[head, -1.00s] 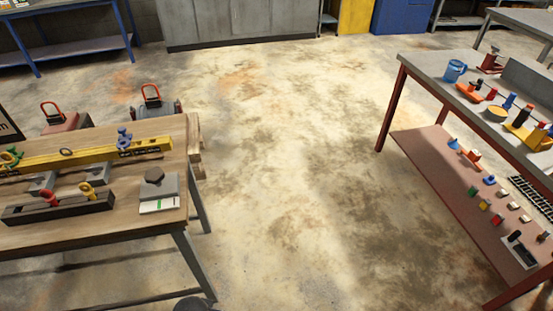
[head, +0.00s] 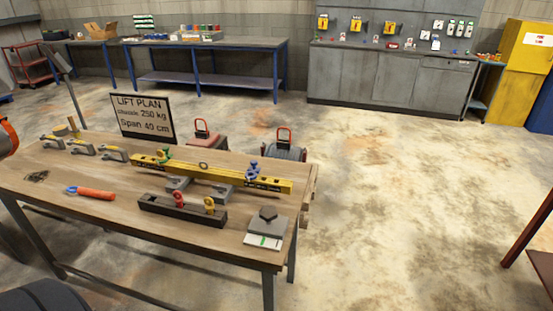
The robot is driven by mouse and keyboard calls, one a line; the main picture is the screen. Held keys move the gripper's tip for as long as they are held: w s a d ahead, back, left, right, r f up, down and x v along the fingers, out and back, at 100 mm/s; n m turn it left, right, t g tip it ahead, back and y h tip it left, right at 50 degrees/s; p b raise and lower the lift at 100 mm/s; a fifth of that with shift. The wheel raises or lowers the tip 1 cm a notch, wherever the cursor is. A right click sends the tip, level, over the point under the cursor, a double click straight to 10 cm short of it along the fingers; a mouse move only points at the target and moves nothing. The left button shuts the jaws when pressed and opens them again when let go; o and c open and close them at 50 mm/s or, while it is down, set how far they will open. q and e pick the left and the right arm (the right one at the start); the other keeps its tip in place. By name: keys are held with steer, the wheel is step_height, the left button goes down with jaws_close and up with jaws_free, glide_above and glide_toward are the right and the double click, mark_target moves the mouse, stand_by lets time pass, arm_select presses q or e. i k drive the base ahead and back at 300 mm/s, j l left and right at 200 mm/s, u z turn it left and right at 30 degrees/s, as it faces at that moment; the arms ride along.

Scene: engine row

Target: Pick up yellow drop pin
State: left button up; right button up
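A yellow pin with a ring-shaped head (head: 209,205) stands upright in a long dark block (head: 182,211) on the wooden table (head: 110,215). A similar red pin (head: 178,198) stands in the same block, to its left. The lower parts of both pins are hidden in the block. Neither of my grippers shows in the head view.
Behind the block, a yellow beam (head: 225,178) carries a green shackle (head: 163,156) and a blue shackle (head: 253,170). A grey weight (head: 268,221) sits at the table's right end. An orange-handled tool (head: 95,193) lies left. Open floor (head: 400,210) is on the right.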

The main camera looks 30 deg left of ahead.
mark_target(209, 206)
steer(key=u, duration=1.4)
